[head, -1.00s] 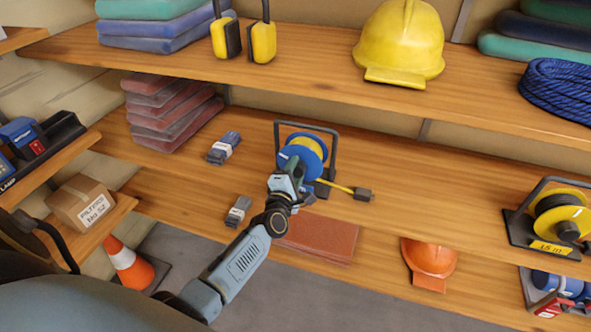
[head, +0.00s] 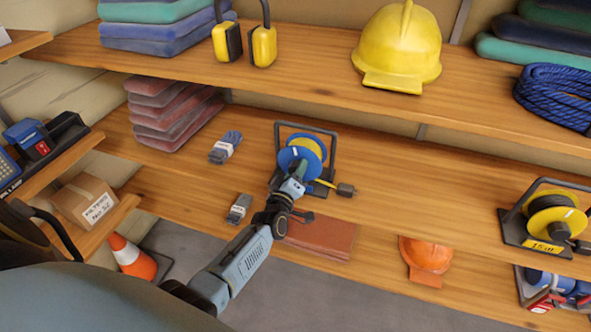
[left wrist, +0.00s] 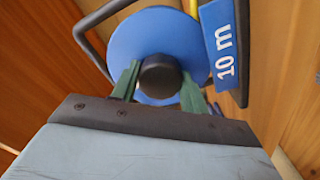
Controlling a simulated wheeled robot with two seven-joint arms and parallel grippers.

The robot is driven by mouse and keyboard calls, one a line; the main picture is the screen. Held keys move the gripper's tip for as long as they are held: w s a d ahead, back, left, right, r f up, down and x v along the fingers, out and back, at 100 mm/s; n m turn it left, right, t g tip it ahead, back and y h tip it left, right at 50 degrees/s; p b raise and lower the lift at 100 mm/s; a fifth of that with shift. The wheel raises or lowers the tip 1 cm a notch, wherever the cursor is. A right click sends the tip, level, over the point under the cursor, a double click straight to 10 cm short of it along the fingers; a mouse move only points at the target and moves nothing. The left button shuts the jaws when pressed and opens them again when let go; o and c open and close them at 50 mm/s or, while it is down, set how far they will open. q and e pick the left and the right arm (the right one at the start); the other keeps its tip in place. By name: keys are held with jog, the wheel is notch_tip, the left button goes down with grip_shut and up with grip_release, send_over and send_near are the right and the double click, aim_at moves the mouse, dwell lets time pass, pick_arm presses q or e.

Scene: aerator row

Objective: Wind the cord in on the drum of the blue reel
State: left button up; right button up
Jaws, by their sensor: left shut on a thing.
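The blue reel (head: 290,157) stands in a dark frame (head: 335,150) on the middle shelf, with yellow cord on its drum. A short yellow cord end (head: 325,184) comes out at the right of the reel to a dark plug (head: 346,190) lying on the shelf. My left gripper (head: 300,168) is at the front of the reel. In the left wrist view its green fingers stand on both sides of a black knob (left wrist: 160,76) on the blue disc (left wrist: 125,45), shut on it. A blue "10 m" label (left wrist: 226,50) is on the frame. My right gripper is not in view.
Two grey bundles (head: 225,147) lie left of the reel. The shelf between the two reels is clear. A yellow helmet (head: 400,50) is on the shelf above, an orange one (head: 427,256) below.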

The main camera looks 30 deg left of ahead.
pick_arm(q)
jog(key=shift+m+p, duration=0.3)
jog(key=shift+m, duration=1.2)
jog(key=o, duration=1)
jog(key=shift+s, duration=0.1)
jog(key=p+v, duration=0.2)
jog(key=v, duration=1.1)
jog(key=shift+s, duration=0.15)
